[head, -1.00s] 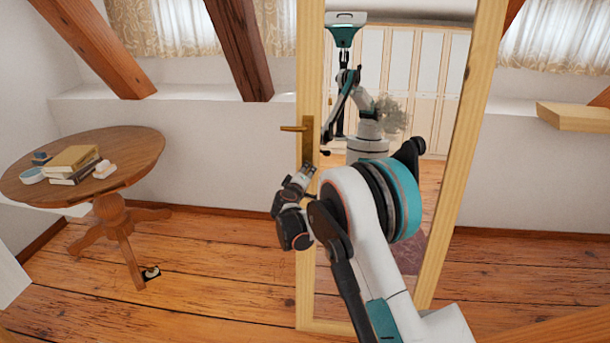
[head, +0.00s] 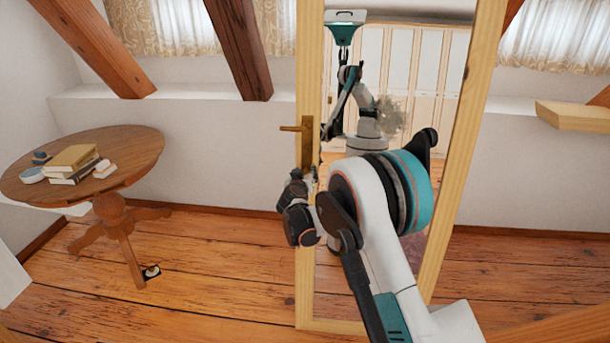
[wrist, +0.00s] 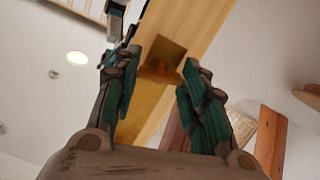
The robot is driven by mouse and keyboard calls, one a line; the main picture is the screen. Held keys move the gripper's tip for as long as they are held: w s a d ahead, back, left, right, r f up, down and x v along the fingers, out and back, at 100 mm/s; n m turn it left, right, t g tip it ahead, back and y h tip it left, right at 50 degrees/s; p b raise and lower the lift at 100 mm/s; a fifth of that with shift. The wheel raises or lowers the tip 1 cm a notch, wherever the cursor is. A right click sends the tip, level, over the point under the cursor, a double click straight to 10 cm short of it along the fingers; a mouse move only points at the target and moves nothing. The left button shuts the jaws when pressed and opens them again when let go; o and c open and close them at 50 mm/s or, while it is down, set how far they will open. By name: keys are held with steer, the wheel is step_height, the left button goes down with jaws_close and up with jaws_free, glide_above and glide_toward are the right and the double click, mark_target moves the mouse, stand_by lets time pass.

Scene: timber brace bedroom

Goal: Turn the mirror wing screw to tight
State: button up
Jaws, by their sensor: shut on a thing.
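The tall mirror (head: 400,110) stands in a pale wooden frame. A brass plate (head: 307,150) with a lever handle (head: 290,128) is on the frame's left upright. My gripper (head: 311,176) is at the lower end of this plate, below the lever, partly hidden behind my wrist. In the wrist view my gripper (wrist: 163,62) has its fingers on either side of brass fittings (wrist: 160,74) on the wooden frame. It is shut on a small piece that I take to be the wing screw. The fingers hide its shape and angle.
A round wooden table (head: 135,150) with books (head: 75,160) stands at the left, clear of my arm. A wooden ledge (head: 575,115) is at the right. Slanted timber beams (head: 238,45) cross the wall. The plank floor in front is mostly clear.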

steer(key=shift+f+m, duration=0.1)
steer(key=shift+m, duration=0.4)
steer(key=o, duration=1.1)
steer(key=shift+c, duration=0.2)
steer(key=v, duration=1.2)
steer(key=shift+d, duration=0.1)
